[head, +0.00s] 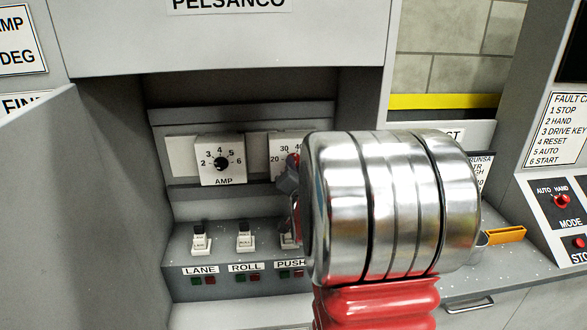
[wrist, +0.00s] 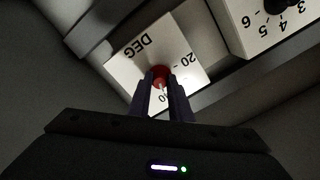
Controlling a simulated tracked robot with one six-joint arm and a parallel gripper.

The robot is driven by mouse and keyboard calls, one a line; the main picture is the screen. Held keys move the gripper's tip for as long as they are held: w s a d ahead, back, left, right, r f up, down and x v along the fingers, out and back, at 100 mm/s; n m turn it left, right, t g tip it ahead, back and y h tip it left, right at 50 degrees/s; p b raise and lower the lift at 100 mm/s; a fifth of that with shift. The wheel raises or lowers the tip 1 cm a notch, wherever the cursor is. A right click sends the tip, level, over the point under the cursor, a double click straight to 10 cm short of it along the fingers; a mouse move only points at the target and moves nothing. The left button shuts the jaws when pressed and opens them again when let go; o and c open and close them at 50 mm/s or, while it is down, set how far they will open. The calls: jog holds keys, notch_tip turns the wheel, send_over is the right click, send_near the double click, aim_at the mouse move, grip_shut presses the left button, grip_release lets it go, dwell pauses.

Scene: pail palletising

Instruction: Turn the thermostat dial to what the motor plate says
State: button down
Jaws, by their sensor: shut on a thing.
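The thermostat dial is a white plate marked DEG (wrist: 133,50), upside down in the wrist view, with a red knob (wrist: 160,71) at its middle. My gripper (wrist: 161,82) is shut on the red knob from the front; its fingers cover part of the scale, and I cannot read the pointer setting. In the head view the DEG plate (head: 283,146) shows only its 20 and 30 marks beside my arm, which hides the rest. A white plate with AMP and DEG lines (head: 20,42) is cut off at the upper left; its values are out of view.
An AMP dial with a black knob (head: 221,163) sits left of the DEG dial, close beside it. Below are switches labelled LANE (head: 200,237) and ROLL (head: 245,237). A control panel (head: 560,205) stands at right.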

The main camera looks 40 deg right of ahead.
jog(key=shift+a, duration=0.1)
jog(key=c, duration=1.6)
grip_release()
